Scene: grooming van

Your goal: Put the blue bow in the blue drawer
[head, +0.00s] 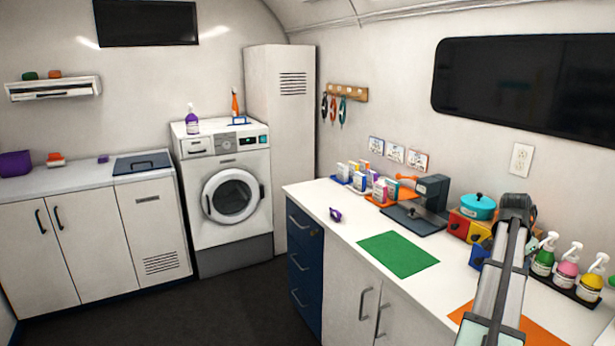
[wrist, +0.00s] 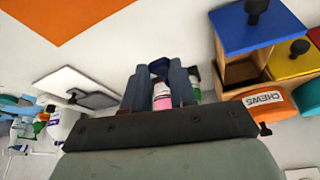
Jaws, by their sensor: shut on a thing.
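My gripper (wrist: 158,72) shows in the wrist view, its two dark fingers shut on a small dark blue bow (wrist: 159,68). Only part of the bow shows between the fingertips. The blue drawer (wrist: 258,27) is in the upper right of the wrist view, pulled open, with its blue front, black knob and bare wooden inside visible. The gripper is apart from it, to its left in that view. In the head view the blue drawer (head: 478,257) sticks out of the small coloured drawer box, partly behind my arm. The gripper's fingertips and the bow cannot be made out there.
Red (head: 457,222) and yellow (head: 478,236) drawers adjoin the blue one, with a teal pot (head: 478,206) on top. Spray bottles (head: 567,268) stand to the right. A green mat (head: 398,254), an orange mat (wrist: 60,20) and a purple bow (head: 335,214) lie on the counter.

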